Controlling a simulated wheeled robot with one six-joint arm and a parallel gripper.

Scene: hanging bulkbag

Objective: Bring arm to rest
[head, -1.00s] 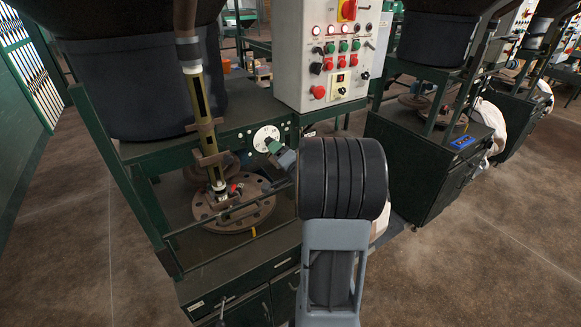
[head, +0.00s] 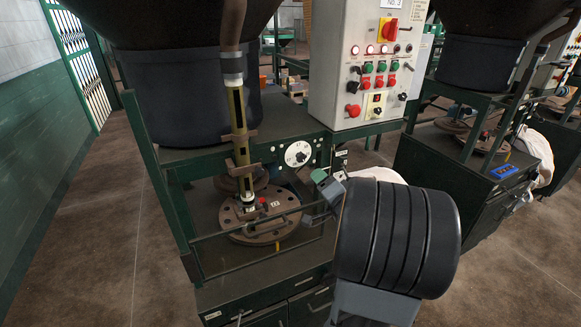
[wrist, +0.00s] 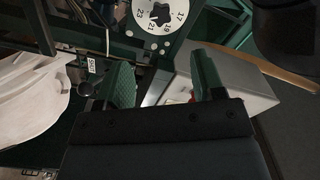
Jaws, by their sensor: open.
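My gripper (head: 326,184) shows at the end of my dark, ribbed arm link in the head view, right of the machine's flanged plate. It stands off the white numbered dial (head: 298,153). In the wrist view my gripper (wrist: 165,78) has its two green-padded fingers wide apart with nothing held between them. The dial (wrist: 157,14) lies beyond the fingertips there. My arm link hides part of the machine's front right side.
A control box (head: 368,70) with lamps, buttons and a red switch hangs right of the dial. A vertical tube (head: 240,130) runs down to the flanged plate (head: 232,225). White cloth (wrist: 35,95) lies left in the wrist view. Floor (head: 90,220) at left is clear.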

